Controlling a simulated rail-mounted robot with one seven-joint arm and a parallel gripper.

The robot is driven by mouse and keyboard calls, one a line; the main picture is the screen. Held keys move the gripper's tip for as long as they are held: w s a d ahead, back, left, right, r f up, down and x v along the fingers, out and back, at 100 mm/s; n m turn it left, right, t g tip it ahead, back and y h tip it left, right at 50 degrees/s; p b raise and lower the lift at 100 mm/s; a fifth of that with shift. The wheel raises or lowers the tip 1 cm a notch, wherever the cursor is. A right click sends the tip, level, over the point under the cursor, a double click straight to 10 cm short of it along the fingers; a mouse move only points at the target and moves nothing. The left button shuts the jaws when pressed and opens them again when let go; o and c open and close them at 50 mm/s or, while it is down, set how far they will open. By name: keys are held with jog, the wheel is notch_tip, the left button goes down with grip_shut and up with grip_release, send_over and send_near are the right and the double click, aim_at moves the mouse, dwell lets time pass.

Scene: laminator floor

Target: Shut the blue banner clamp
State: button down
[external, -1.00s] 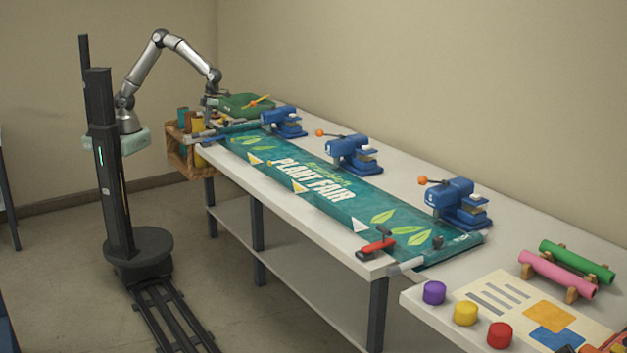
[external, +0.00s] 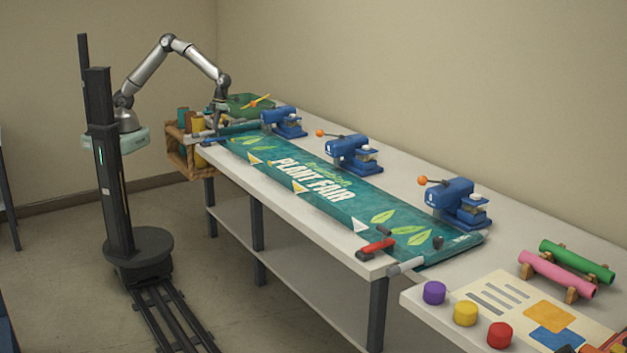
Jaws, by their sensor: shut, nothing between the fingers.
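The teal PLANT FAIR banner (external: 310,178) lies along the long white table. A blue clamp lever (external: 214,139) shows low at the banner's far left end, near the table's left edge. Whether the clamp is open or shut is too small to tell. My gripper (external: 217,127) is shut and empty, pointing down just above or beside this lever; I cannot tell whether they touch. A red clamp (external: 377,245) sits at the banner's near right end.
Several blue presses (external: 352,153) stand along the table's back side, some with orange-knobbed levers. A green tray (external: 243,104) lies behind my gripper. A wooden crate with rolls (external: 178,150) hangs at the table's left end.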

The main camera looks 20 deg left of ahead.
jog(key=shift+w+d+f, duration=0.1)
jog(key=shift+w+f, duration=0.1)
jog(key=shift+w, duration=0.2)
jog(key=s+a+v, duration=0.1)
jog(key=s+v, duration=0.1)
jog(key=v, duration=0.9)
jog(key=shift+s+a+r, duration=0.3)
jog(key=shift+s+r, duration=0.05)
jog(key=shift+r, duration=0.35)
jog(key=w+a+n+t, duration=0.1)
jog(key=w+a+n, duration=0.95)
jog(key=a, duration=0.25)
jog(key=w+a+n+t, duration=0.1)
jog(key=w+a+n, duration=0.8)
jog(key=a+n, duration=0.3)
jog(key=s+a+f+n+h+b, duration=0.1)
jog(key=s+a+f+n, duration=0.15)
jog(key=a+n, duration=0.9)
jog(key=s+a+f+n+h, duration=0.1)
jog(key=s+a+n, duration=0.3)
jog(key=a+n, duration=0.8)
notch_tip(320, 180, down, 31)
jog(key=a+m+b, duration=0.2)
jog(key=b, duration=2.6)
jog(key=shift+a+m+b, duration=0.25)
jog(key=shift+m+b, duration=0.05)
jog(key=shift+b, duration=0.05)
